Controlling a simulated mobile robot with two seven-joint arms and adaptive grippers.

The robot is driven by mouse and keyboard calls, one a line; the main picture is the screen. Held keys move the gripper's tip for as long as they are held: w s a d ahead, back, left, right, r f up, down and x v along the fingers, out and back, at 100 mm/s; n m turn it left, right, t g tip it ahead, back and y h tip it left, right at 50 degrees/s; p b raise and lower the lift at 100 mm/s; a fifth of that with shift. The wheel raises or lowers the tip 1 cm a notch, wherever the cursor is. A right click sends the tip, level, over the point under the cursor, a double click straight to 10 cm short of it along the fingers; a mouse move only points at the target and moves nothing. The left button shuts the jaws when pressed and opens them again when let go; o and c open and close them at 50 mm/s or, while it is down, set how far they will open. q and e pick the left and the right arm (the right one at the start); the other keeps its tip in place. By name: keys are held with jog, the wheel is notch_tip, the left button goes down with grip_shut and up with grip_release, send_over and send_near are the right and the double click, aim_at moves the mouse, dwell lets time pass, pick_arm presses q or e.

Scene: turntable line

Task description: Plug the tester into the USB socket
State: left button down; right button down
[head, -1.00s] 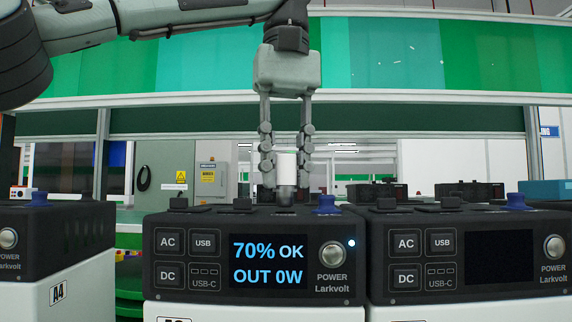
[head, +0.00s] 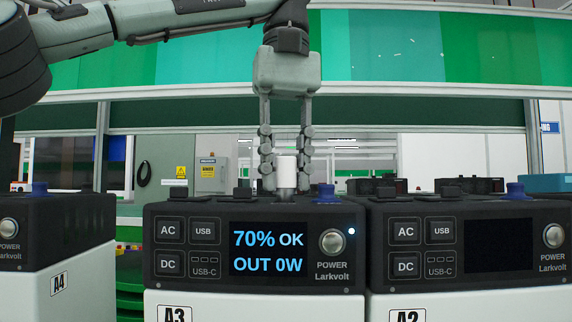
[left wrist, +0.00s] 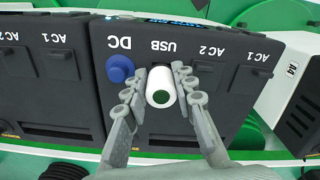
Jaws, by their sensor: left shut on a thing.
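The tester (head: 286,170) is a small upright white cylinder with a grey lower part. My left gripper (head: 286,180) is shut on it, one finger on each side. The black power station A3 (head: 180,284) stands below, its screen (head: 268,250) lit with "70% OK" and "OUT 0W". In the left wrist view the tester (left wrist: 160,88) shows end-on beside the USB label (left wrist: 163,47), between the blue cap (left wrist: 120,68) at DC and the AC 2 cover (left wrist: 204,68). It hides the USB socket, so I cannot tell whether its tip is in. My right gripper is out of view.
Station A2 (head: 470,284) with a dark screen stands close on the right, and A4 (head: 60,230) stands apart on the left. Raised covers and blue caps stick up from their tops. A shelf beam (head: 400,90) runs behind my gripper.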

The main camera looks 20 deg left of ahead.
pick_arm(q)
jog(key=shift+f, duration=0.45)
jog(key=c, duration=1.2)
grip_release()
jog(key=shift+o, duration=0.2)
jog(key=shift+r, duration=0.1)
